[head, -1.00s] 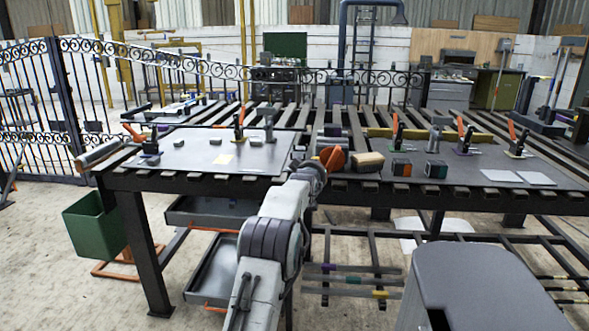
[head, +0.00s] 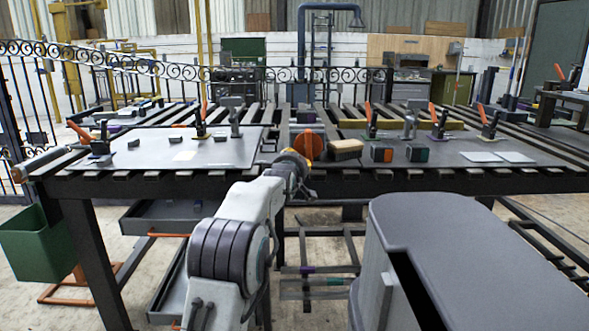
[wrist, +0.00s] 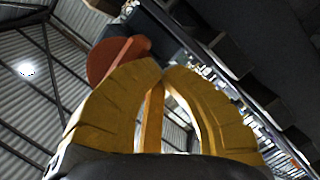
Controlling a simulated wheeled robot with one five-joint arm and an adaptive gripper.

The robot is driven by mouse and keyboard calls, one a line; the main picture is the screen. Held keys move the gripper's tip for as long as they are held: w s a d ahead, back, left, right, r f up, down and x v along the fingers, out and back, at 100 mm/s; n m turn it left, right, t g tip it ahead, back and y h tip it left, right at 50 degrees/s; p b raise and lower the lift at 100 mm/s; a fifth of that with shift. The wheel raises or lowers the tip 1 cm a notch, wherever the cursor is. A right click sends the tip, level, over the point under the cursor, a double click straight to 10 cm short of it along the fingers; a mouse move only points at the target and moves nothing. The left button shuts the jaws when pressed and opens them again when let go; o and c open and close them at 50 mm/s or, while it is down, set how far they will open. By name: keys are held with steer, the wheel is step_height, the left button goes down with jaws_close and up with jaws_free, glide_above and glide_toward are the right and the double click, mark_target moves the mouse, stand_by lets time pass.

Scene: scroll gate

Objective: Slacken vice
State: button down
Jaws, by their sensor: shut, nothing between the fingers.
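My gripper (head: 298,160) is at the front edge of the dark slatted bench, just below and in front of a round orange disc (head: 308,142). In the wrist view its two yellow fingers (wrist: 164,72) come together at the tips, with a gap lower down and nothing held. The orange disc (wrist: 114,60) shows beyond the left finger, and a thin orange bar passes behind the gap. I cannot tell whether they touch the fingers. No vice is clearly recognisable. Upright grey tools (head: 235,117) (head: 410,122) stand on the bench among clamps with orange handles (head: 203,112).
The bench has a grey plate (head: 220,150) at left. A tan block (head: 345,148) and two dark blocks with orange (head: 381,153) and green (head: 416,153) faces sit right of the disc. A green bin (head: 35,240) hangs at the left end.

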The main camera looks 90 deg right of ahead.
steer(key=shift+s+a, duration=0.1)
steer(key=shift+s, duration=0.15)
steer(key=s+n+b, duration=0.1)
steer(key=s+f+n+b, duration=0.1)
steer(key=shift+f+n+g+h, duration=0.2)
steer(key=shift+n+g+h, duration=0.1)
steer(key=shift+n, duration=0.1)
stand_by(0.5)
steer(key=shift+f, duration=0.1)
stand_by(0.3)
